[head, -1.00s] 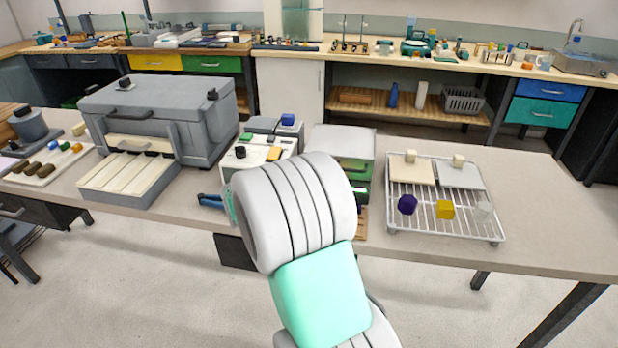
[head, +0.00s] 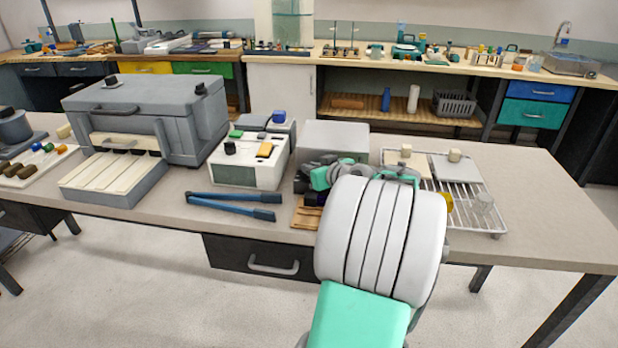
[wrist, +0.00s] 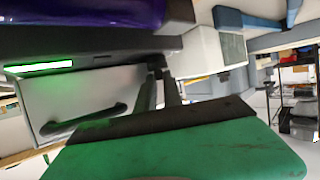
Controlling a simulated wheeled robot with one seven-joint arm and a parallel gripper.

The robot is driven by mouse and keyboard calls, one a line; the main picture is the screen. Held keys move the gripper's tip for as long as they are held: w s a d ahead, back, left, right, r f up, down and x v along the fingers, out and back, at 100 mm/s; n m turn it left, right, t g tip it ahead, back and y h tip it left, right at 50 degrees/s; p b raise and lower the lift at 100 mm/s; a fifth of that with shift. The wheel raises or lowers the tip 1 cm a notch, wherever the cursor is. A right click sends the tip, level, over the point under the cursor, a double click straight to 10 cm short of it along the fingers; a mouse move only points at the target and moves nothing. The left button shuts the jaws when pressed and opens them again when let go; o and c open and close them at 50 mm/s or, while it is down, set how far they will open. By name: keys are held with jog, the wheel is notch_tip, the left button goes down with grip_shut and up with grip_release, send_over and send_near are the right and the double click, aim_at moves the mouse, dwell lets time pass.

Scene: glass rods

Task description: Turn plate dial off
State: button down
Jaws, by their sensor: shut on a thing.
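A white device (head: 248,177) stands mid-table with a black knob (head: 230,148) and green and orange pieces on top; I cannot tell for certain that this knob is the plate dial. My gripper (head: 308,196) is right of it, low in front of a grey cabinet (head: 335,138), largely hidden by my arm. In the wrist view a green slab (wrist: 190,150) and a purple one (wrist: 85,14), both dark-edged, look like my fingers. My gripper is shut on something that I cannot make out. The wrist view shows the cabinet's lit green strip (wrist: 40,67) and dark handle (wrist: 85,122).
Blue-handled tongs (head: 235,205) lie at the table's front, left of my gripper. A wire rack (head: 497,228) with plates and small pieces stands at right. A large grey box (head: 150,115) is at left. The table's far right is clear.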

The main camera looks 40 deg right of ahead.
jog(key=shift+d+f+n+y+b, duration=0.1)
jog(key=shift+d+n+y+b, duration=0.15)
jog(key=shift+n+y, duration=0.4)
jog(key=shift+d+f+n+y+b, duration=0.1)
jog(key=shift+d+n+y+b, duration=0.1)
jog(key=shift+n+y, duration=0.45)
jog(key=shift+a+r+y, duration=0.1)
jog(key=shift+y, duration=0.2)
jog(key=c, duration=1.5)
grip_release()
jog(key=shift+a+r, duration=0.1)
